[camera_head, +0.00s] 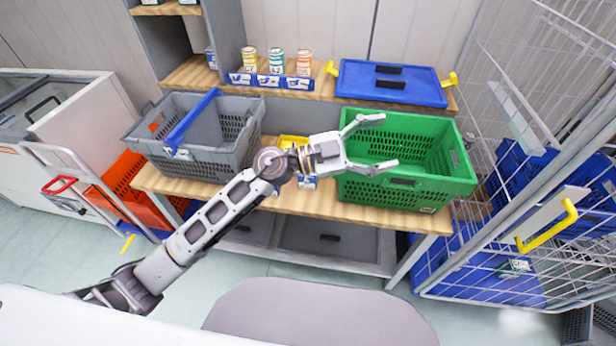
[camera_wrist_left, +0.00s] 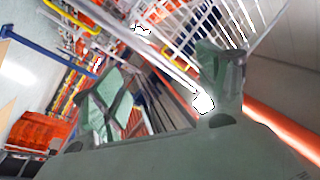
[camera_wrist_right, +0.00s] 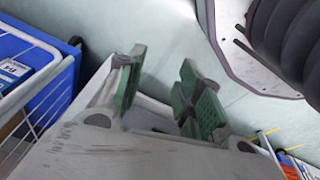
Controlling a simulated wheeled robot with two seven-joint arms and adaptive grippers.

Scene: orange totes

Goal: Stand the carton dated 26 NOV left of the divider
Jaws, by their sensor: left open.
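A grey crate (camera_head: 235,157) stands at the left of the wooden table, with a blue divider bar (camera_head: 192,122) across it. No carton dated 26 NOV can be read in any view. Small white-and-blue items (camera_head: 307,183) and a yellow one (camera_head: 293,141) show between the crates, partly hidden by my left arm. My left gripper (camera_head: 380,144) is open and empty above the left part of the green crate (camera_head: 405,190); its fingers also show in the left wrist view (camera_wrist_left: 165,92). My right gripper (camera_wrist_right: 162,88) is open and empty, seen only in its wrist view.
A blue tray (camera_head: 270,80) with several cans and a blue lid (camera_head: 390,83) lie on the back shelf. A wire cage trolley (camera_head: 540,180) stands close at the right. An orange crate (camera_head: 130,190) is left of the table. The green crate's visible inside looks empty.

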